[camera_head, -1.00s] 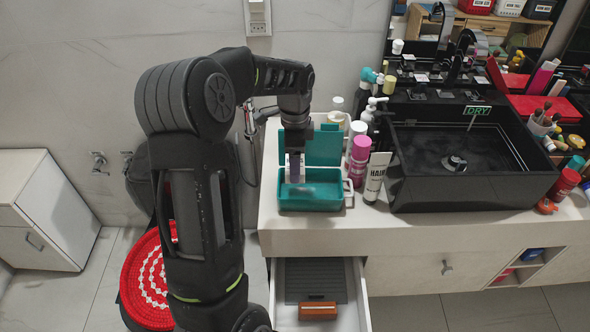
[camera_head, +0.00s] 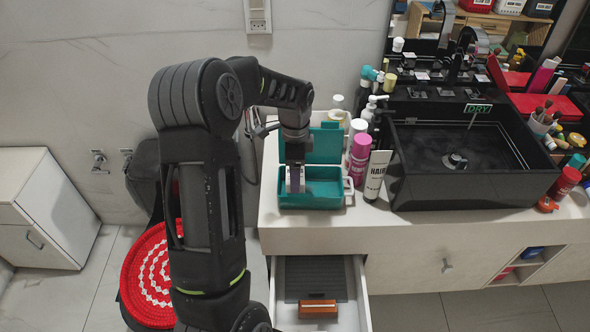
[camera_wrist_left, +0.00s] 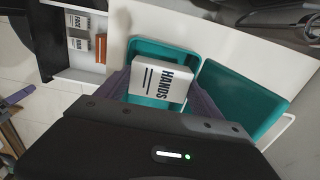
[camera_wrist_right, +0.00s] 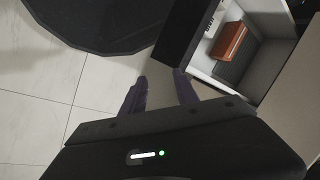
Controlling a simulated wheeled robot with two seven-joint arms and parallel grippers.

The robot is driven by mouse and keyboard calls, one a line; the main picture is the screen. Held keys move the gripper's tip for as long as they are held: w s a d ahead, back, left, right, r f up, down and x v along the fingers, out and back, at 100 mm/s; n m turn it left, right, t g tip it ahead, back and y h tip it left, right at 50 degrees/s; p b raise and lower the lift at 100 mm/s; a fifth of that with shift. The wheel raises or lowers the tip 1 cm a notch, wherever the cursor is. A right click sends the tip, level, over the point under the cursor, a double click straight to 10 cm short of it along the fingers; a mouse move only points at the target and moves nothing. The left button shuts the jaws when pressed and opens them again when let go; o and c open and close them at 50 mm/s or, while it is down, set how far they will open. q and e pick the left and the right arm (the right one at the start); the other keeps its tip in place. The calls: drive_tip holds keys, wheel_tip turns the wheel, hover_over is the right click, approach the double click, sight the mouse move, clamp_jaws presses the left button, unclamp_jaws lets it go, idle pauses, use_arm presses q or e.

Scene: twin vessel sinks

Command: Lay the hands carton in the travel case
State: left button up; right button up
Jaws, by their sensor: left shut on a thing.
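The travel case (camera_head: 318,196) is teal and stands open on the counter left of the sink, its lid (camera_head: 326,146) raised at the back. My left gripper (camera_head: 294,182) points down over the case's base. In the left wrist view it is shut on the hands carton (camera_wrist_left: 163,82), a white box marked HANDS. The carton is over or within the teal base (camera_wrist_left: 150,48); I cannot tell if it touches the floor. The lid (camera_wrist_left: 238,98) is right of it there. My right gripper (camera_wrist_right: 160,92) is open and empty over the floor, outside the head view.
Pink-capped (camera_head: 359,160) and white bottles and a HAIR tube (camera_head: 376,176) stand close right of the case, before the black sink (camera_head: 470,180). Below, an open drawer (camera_head: 285,318) holds a brown box (camera_head: 317,309); the left wrist view shows small white cartons (camera_wrist_left: 78,32) there.

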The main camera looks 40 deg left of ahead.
use_arm(q)
drive_tip(key=o, duration=1.2)
wheel_tip(320, 180, up, 13)
drive_tip(key=shift+r, duration=0.1)
